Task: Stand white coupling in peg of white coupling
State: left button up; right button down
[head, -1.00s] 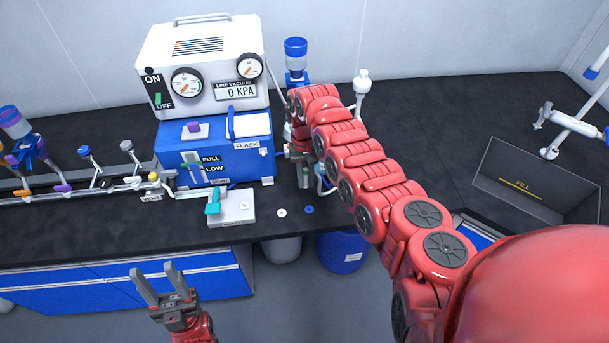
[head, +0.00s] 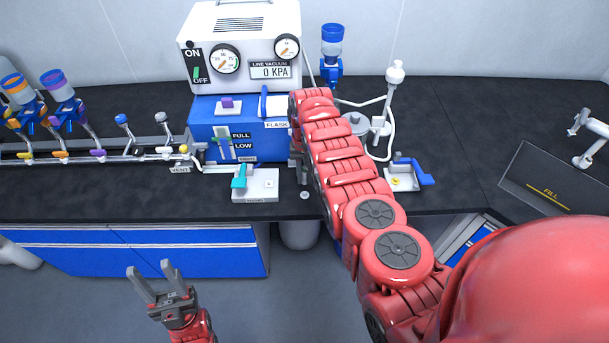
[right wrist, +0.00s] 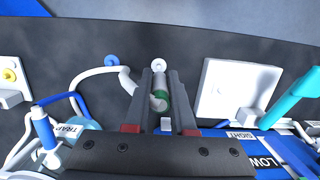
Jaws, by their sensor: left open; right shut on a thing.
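My right gripper (right wrist: 161,80) is shut on the white coupling (right wrist: 158,102), a small pale fitting with a green band, held between the fingers in the right wrist view. A white hose runs close beside the left finger. The white peg (right wrist: 158,65) is a small round white piece with a hole, on the dark counter just beyond the fingertips; it also shows in the head view (head: 305,195). The coupling appears apart from the peg; its height above the counter is unclear. In the head view my right arm largely hides this gripper. My left gripper (head: 150,276) is open and empty, in front of the counter.
A blue ring-shaped peg (right wrist: 112,60) sits beside the white one. A white block with a teal lever (head: 255,185) stands left of the white peg. The blue vacuum unit (head: 235,145) is behind. A block with a blue lever (head: 405,178) is to the right.

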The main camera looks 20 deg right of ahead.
jog(key=shift+f+b, duration=2.5)
jog(key=shift+b, duration=0.05)
jog(key=shift+m, duration=0.5)
jog(key=shift+f+b, duration=0.7)
jog(key=shift+f, duration=0.1)
jog(key=shift+r, duration=0.1)
jog(key=shift+m, duration=0.4)
jog(key=shift+a, duration=0.1)
dwell(0.6)
jog(key=c, duration=0.7)
grip_release()
